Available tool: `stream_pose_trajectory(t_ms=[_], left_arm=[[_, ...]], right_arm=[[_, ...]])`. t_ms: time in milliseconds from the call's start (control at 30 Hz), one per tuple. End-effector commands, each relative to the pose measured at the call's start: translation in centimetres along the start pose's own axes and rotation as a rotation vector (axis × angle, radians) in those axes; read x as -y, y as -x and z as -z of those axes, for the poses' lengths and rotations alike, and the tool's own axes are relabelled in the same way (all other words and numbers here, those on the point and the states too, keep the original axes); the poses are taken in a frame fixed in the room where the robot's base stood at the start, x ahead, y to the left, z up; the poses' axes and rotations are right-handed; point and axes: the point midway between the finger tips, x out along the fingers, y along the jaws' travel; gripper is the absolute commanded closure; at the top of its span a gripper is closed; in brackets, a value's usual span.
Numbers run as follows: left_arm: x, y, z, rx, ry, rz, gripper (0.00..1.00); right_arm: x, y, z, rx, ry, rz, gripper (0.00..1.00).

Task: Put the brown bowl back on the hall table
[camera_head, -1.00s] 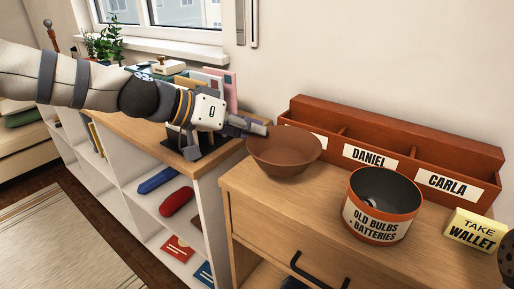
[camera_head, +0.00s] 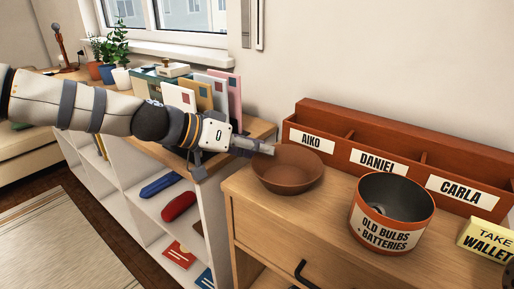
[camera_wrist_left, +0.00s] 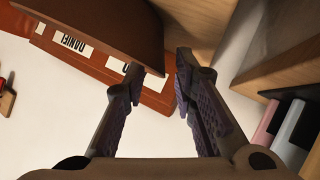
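The brown bowl (camera_head: 288,172) stands upright at the back left corner of the wooden hall table (camera_head: 318,206), and it seems to rest on the top. My left gripper (camera_head: 268,149) is at the bowl's left rim. In the left wrist view the bowl's side (camera_wrist_left: 105,22) fills the upper left. There the two fingers of my left gripper (camera_wrist_left: 160,68) stand apart, with the bowl's edge at the gap and free space beside the right finger. One fingertip is partly hidden by the bowl. My right gripper is not in view.
A red-brown letter rack (camera_head: 440,163) stands behind the bowl. A tin for old bulbs and batteries (camera_head: 392,215) and a yellow wallet sign (camera_head: 488,240) are to its right. A white shelf unit (camera_head: 130,180) with books and plants adjoins the table's left.

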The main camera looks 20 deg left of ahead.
Motion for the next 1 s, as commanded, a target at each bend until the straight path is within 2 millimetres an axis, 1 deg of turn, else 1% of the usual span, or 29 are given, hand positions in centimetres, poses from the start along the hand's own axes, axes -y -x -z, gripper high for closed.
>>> stream_pose_trajectory(t_ms=[100, 167, 267, 400, 500, 600, 733, 1000], left_arm=[[-0.1, 0.1, 0.1, -0.001, -0.001, 0.000, 0.75], [-0.3, 0.4, 0.6, -0.003, -0.004, 0.001, 0.75], [-0.4, 2.7, 1.0, -0.009, -0.007, 0.002, 0.75], [-0.8, 7.0, 1.4, -0.018, -0.011, 0.001, 0.75], [-0.8, 9.6, 1.3, -0.017, -0.012, 0.001, 0.75], [-0.7, 11.3, 1.1, -0.014, -0.011, 0.000, 0.75], [-0.4, 12.3, 0.7, -0.007, -0.005, 0.000, 0.75], [-0.1, 12.2, 0.2, 0.001, 0.001, 0.000, 0.75]], right_arm=[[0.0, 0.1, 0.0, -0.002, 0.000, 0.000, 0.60], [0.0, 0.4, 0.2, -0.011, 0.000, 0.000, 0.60], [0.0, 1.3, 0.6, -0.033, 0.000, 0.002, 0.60], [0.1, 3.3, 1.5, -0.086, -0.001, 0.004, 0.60], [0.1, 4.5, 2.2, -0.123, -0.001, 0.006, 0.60], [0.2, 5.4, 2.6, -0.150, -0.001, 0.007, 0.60], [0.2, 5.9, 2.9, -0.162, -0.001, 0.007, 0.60], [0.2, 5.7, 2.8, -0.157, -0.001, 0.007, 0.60]])
